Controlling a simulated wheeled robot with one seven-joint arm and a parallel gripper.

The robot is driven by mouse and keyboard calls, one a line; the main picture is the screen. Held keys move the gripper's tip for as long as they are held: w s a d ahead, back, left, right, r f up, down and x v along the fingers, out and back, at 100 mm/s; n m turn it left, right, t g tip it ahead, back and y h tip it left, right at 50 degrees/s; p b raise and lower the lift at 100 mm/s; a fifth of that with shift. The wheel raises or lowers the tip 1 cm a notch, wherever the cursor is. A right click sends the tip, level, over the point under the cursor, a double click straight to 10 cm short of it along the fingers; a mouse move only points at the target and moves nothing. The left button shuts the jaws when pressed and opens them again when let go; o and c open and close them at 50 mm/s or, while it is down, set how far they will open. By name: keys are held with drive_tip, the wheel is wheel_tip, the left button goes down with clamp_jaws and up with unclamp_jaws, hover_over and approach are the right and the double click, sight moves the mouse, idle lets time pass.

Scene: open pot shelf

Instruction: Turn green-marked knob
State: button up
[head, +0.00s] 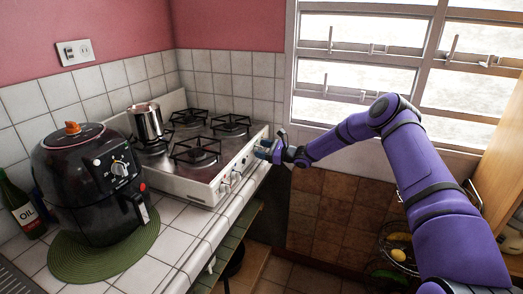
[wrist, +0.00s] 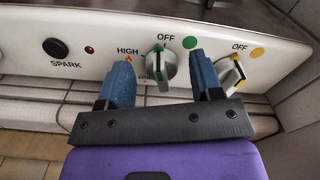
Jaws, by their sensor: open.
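The green-marked knob (wrist: 160,68) is on the white stove front panel in the wrist view, below a green dot and the word OFF. It is grey with a green stripe that points up, slightly left. My gripper (wrist: 165,75) is open, with its two blue fingers on either side of this knob. The right finger is close to the knob, and I cannot tell if it touches. The left finger is farther off, near the word HIGH. In the head view my gripper (head: 266,149) is at the stove's front panel and hides part of it.
A yellow-marked knob (wrist: 232,74) is just right of my right finger. A black SPARK button (wrist: 55,48) is at the left. The stove (head: 185,182) carries a metal pot (head: 146,122). A black air fryer (head: 92,185) stands on the counter at left.

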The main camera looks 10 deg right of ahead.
drive_tip(key=v, duration=1)
drive_tip(key=shift+s, duration=0.1)
drive_tip(key=shift+d, duration=0.1)
clamp_jaws()
idle(1.3)
